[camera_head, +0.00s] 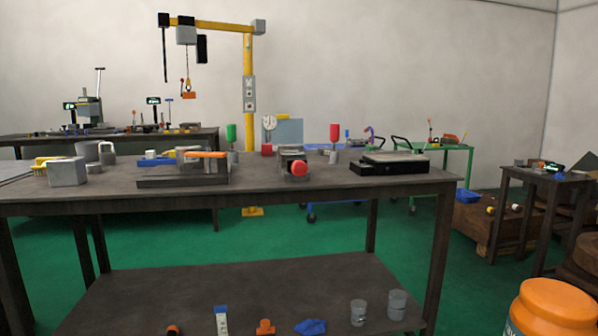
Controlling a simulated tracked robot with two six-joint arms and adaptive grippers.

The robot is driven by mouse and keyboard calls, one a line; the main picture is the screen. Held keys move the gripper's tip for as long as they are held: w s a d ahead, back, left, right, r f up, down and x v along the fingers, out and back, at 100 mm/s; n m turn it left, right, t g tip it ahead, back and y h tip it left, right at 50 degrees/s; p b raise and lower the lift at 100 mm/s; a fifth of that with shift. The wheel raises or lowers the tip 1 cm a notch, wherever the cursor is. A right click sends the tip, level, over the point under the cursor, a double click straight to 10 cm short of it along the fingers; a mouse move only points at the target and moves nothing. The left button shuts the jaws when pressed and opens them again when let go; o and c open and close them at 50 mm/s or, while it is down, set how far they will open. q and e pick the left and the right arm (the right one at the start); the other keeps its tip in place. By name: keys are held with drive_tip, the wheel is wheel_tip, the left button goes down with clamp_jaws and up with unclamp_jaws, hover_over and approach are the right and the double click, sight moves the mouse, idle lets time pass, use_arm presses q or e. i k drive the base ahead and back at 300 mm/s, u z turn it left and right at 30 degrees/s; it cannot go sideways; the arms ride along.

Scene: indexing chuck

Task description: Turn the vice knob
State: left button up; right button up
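A red round knob (299,169) faces me on the front of a small grey vice-like device (291,153). The device stands near the middle of the dark workbench (330,183), close to its front edge. I take this red knob to be the vice knob, but its marks are too small to read. Neither of my grippers shows in the head view, and nothing touches the knob.
On the bench, a grey fixture with an orange handle (205,155) stands left of the device and a black flat unit (389,166) right. Green (231,133) and red (334,132) upright handles stand behind. A large orange container (551,308) is at the lower right.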

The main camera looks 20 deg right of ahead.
sight(300, 169)
drive_tip(key=z, duration=0.05)
drive_tip(key=i, duration=1)
drive_tip(key=u, duration=0.05)
